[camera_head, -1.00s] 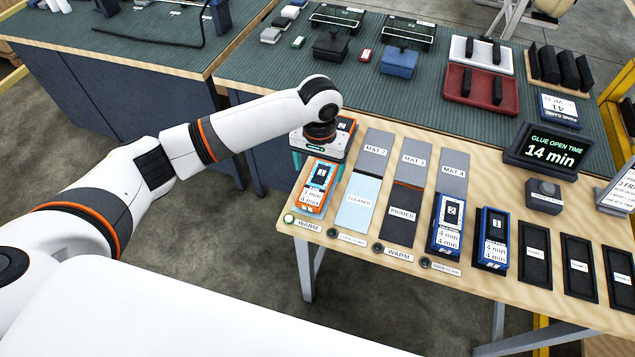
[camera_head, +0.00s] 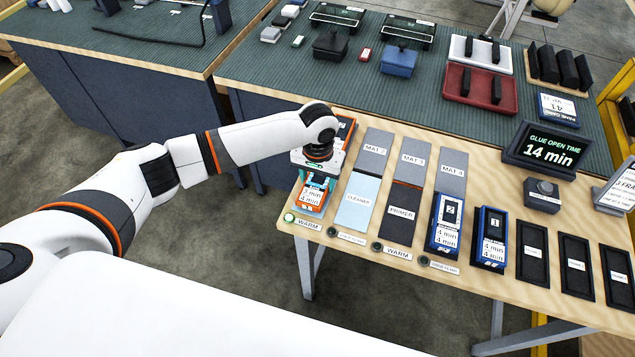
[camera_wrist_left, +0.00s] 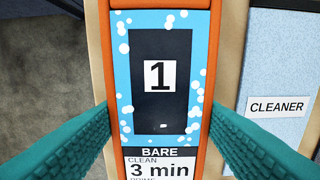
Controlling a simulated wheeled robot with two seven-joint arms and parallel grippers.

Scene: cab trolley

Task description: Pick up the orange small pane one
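The orange small pane one (camera_head: 309,200) lies on the left end of the wooden table, partly hidden under my left gripper in the head view. In the left wrist view the pane (camera_wrist_left: 160,75) has an orange frame, a light blue face with white dots, a dark centre with a "1", and labels "BARE" and "3 min". My left gripper (camera_head: 317,180) is right over it. Its teal fingers (camera_wrist_left: 158,125) are open, one on each side of the pane; whether they touch its edges I cannot tell. My right gripper is not in view.
A light blue cleaner mat (camera_head: 358,202) and a dark primer mat (camera_head: 402,212) lie to the right of the pane. Two blue panes, numbered 2 (camera_head: 446,222) and 1 (camera_head: 490,238), stand further right, then several black trays (camera_head: 532,253). A lit green button (camera_head: 289,217) is at the front left.

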